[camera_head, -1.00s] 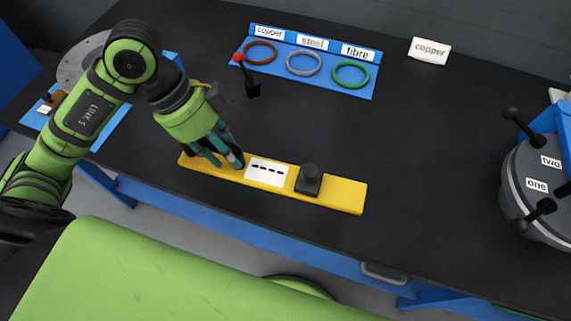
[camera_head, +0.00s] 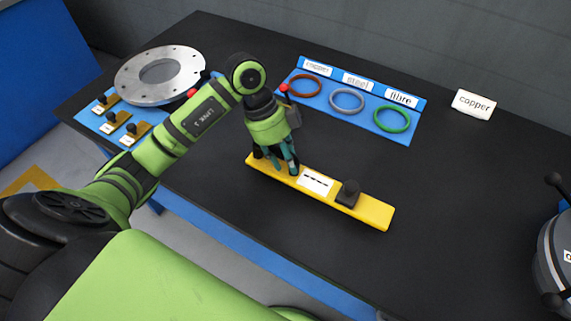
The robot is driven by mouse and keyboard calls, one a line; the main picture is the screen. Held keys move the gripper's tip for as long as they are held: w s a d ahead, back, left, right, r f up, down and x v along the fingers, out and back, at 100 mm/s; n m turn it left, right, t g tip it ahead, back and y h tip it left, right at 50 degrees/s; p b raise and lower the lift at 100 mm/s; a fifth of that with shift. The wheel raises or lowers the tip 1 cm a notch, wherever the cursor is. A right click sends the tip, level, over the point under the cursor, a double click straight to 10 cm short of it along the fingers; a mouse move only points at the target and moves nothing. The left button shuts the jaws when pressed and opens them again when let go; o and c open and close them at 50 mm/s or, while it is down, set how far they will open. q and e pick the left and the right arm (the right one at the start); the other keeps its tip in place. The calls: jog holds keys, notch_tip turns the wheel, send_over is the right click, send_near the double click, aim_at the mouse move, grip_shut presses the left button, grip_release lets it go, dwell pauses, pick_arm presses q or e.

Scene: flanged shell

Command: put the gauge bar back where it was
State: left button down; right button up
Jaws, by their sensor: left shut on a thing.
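The gauge bar is a long yellow bar (camera_head: 374,212) with a white dashed label and a black knob on its right half. It lies slanted across the picture, over the middle of the black table. My left gripper (camera_head: 275,160) comes down onto the bar's left part and is shut on it. The fingers hide the exact part held. I cannot tell whether the bar touches the table or hangs just above it. My right gripper is not in view.
A blue tray (camera_head: 345,122) with three rings, labelled copper, steel and fibre, lies behind the bar. A grey flange (camera_head: 187,82) and a blue plate of small knobbed pieces (camera_head: 88,120) are at left. A grey drum (camera_head: 556,250) with black handles stands at right.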

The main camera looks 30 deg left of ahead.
pick_arm(q)
notch_tip(320, 180, down, 2)
jog(key=shift+f, duration=0.5)
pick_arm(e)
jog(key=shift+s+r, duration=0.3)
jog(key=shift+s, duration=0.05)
pick_arm(q)
jog(key=shift+f, duration=0.15)
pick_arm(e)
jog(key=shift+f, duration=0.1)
pick_arm(q)
jog(key=c, duration=0.8)
grip_release()
jog(key=shift+c, duration=0.2)
jog(key=shift+s, duration=0.1)
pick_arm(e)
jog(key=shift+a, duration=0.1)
pick_arm(q)
jog(key=b+v, duration=0.1)
jog(key=v, duration=1.1)
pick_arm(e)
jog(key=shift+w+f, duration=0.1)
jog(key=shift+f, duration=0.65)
